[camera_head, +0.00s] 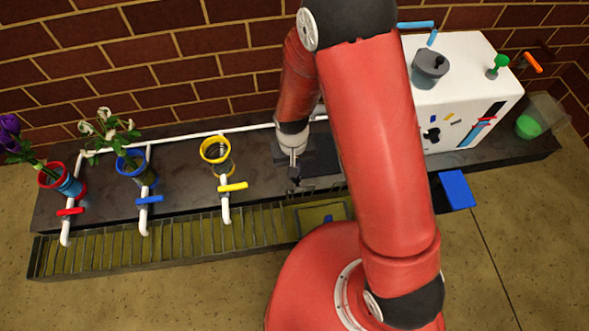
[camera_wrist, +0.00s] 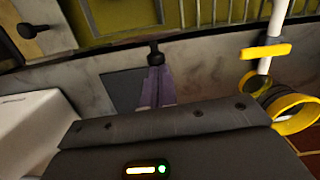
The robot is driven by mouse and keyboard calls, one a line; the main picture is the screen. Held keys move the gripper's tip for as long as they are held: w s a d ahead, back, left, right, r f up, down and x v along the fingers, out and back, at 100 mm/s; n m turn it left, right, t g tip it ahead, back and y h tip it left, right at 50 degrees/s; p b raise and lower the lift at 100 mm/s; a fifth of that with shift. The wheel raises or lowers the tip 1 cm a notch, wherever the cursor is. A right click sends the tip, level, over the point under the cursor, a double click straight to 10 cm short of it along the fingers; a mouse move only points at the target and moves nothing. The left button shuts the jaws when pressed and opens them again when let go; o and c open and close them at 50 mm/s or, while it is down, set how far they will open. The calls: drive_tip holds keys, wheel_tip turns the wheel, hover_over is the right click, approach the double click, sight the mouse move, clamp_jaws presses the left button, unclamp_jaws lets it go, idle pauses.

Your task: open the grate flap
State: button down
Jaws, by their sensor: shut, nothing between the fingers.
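The dark metal grate (camera_head: 185,240) runs along the counter's front edge. One framed olive section (camera_head: 318,214) shows no bars; it also appears at the top of the wrist view (camera_wrist: 132,15). I cannot tell whether that section is a panel or an opening. Beside it in the wrist view is a brownish panel with a black knob (camera_wrist: 28,31), cut off by the picture edge; it may be the flap. My gripper (camera_head: 294,178) is shut and empty, above the counter behind the grate. In the wrist view its fingers (camera_wrist: 155,72) point toward the framed section, with a dark knob-like shape at their tips.
Yellow (camera_head: 233,187), blue (camera_head: 150,199) and red (camera_head: 70,211) valves stand on white pipes at left, near coloured ring holders, two with flowers. A white machine (camera_head: 465,75) stands right. My arm hides the middle right.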

wheel_tip(320, 180, up, 6)
drive_tip(key=shift+w+p, duration=0.2)
drive_tip(key=shift+p, duration=0.25)
drive_tip(key=shift+a+r, duration=0.1)
